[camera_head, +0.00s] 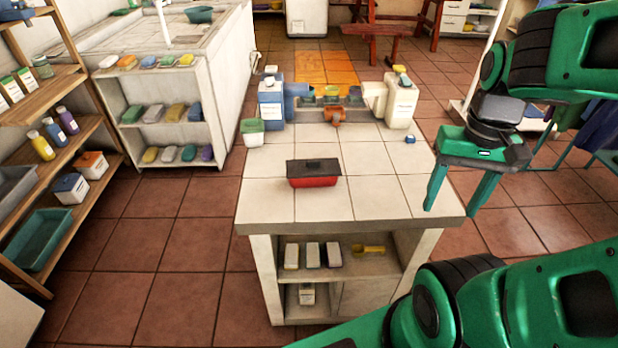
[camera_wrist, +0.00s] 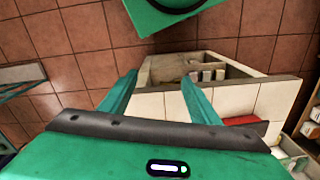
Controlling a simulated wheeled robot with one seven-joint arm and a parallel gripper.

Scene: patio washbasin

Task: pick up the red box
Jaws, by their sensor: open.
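The red box (camera_head: 314,180) has a dark lid and sits on the tiled top of the white table (camera_head: 365,207), near its front middle. In the wrist view the red box (camera_wrist: 244,121) shows at the right, partly hidden behind my gripper's body. My gripper (camera_head: 450,205) is open and empty, with its fingers pointing down by the table's right front edge. It is to the right of the red box and apart from it. In the wrist view the two fingers of my gripper (camera_wrist: 157,82) are spread, with the table beyond them.
A small blue item (camera_head: 410,140) lies at right. The tabletop around the red box is clear. Shelves (camera_head: 60,130) stand at left.

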